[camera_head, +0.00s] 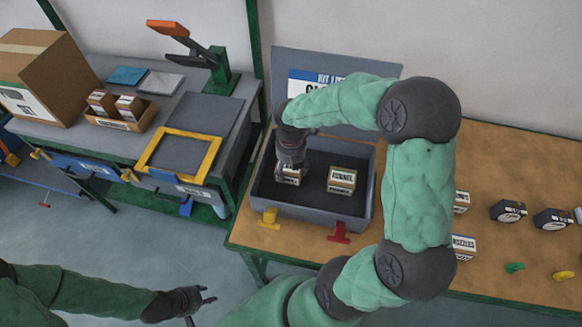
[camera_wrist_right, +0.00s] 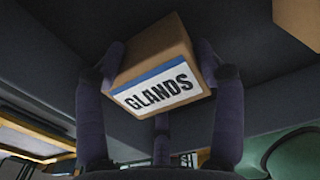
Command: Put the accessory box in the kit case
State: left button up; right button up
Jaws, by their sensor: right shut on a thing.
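The kit case (camera_head: 262,190) stands open on the wooden table, its lid raised at the back. My right gripper (camera_head: 290,165) reaches down inside the left part of the case. It is shut on a small brown box (camera_head: 288,178) labelled GLANDS, which shows clearly between the fingers in the right wrist view (camera_wrist_right: 155,68). I cannot tell whether this box touches the case floor. Another brown box labelled FUNNEL (camera_head: 342,180) sits in the case, to the right of the held one. My left gripper (camera_head: 205,296) hangs over the floor at the lower left, empty, its fingers apart.
Several small boxes, including a NOZZLES box (camera_head: 463,247), and black tape measures (camera_head: 508,211) lie on the wooden table (camera_head: 500,160) at right. A workbench with a carton (camera_head: 45,75) stands left.

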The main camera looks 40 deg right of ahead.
jog(key=o, duration=1.3)
jog(key=shift+c, duration=0.2)
notch_tip(320, 180, up, 12)
jog(key=p, duration=0.4)
jog(key=shift+r, duration=0.1)
